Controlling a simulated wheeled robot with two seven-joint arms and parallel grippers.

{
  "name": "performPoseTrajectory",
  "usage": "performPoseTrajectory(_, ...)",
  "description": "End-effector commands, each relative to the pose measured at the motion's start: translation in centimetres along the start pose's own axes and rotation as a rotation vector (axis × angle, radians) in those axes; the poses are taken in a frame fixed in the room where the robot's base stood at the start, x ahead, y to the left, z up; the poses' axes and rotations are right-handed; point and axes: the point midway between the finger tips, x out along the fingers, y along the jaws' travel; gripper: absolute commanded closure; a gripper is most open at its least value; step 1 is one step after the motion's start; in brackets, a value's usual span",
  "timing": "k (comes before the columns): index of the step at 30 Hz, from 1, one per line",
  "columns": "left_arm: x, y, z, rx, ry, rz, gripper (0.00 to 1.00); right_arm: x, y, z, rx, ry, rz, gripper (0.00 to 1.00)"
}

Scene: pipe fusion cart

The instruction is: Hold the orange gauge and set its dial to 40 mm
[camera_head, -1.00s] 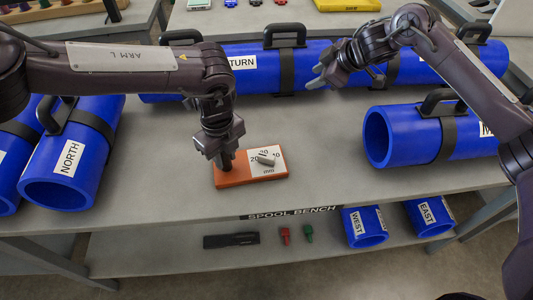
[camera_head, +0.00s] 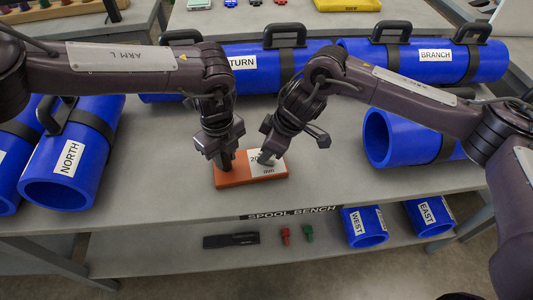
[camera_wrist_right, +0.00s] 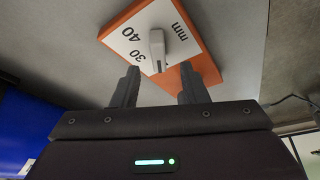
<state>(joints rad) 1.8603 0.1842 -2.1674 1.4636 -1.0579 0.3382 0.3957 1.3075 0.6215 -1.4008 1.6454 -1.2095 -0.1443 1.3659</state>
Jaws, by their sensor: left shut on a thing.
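The orange gauge (camera_head: 235,180) lies flat near the front edge of the spool bench. My left gripper (camera_head: 224,161) is shut on the dark upright post at the gauge's left end. My right gripper (camera_head: 267,153) is over the white dial face (camera_head: 268,170), which it partly hides. In the right wrist view the gauge (camera_wrist_right: 205,62) shows 30, 40 and mm on its face. The grey pointer knob (camera_wrist_right: 157,50) lies ahead of the gap between the right fingers (camera_wrist_right: 160,92), which are open and apart. I cannot tell which mark the pointer is at.
Blue pipes surround the gauge: NORTH (camera_head: 68,165) at left, BRANCH (camera_head: 430,66) behind, another (camera_head: 390,140) at right. The shelf below holds a dark bar (camera_head: 231,240), red and green pieces, and the WEST (camera_head: 364,227) and EAST pipes.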

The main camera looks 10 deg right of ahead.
Motion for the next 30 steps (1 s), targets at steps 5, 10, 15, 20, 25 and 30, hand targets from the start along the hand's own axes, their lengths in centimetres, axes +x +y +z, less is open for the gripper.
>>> performPoseTrajectory(5,0.5,0.3,-0.2,0.003,0.006,0.010,1.00,1.7,0.0,0.0,0.001,0.000,-0.001,0.60)
performPoseTrajectory(10,0.5,0.3,-0.2,0.003,0.005,0.010,1.00,2.2,0.0,-0.1,0.000,0.002,0.001,0.60)
performPoseTrajectory(15,0.5,0.3,-0.2,0.003,0.005,0.009,1.00,2.3,0.1,-0.1,0.000,0.002,0.001,0.60)
performPoseTrajectory(20,0.5,0.3,-0.2,0.003,0.005,0.009,1.00,2.3,0.1,0.0,0.000,0.002,0.001,0.73)
performPoseTrajectory(25,0.5,0.3,-0.2,0.003,0.005,0.009,1.00,2.3,0.1,0.0,0.000,0.002,0.001,0.95)
performPoseTrajectory(30,0.5,0.3,-0.2,0.003,0.005,0.009,1.00,2.3,0.1,0.0,0.001,0.002,0.002,1.00)
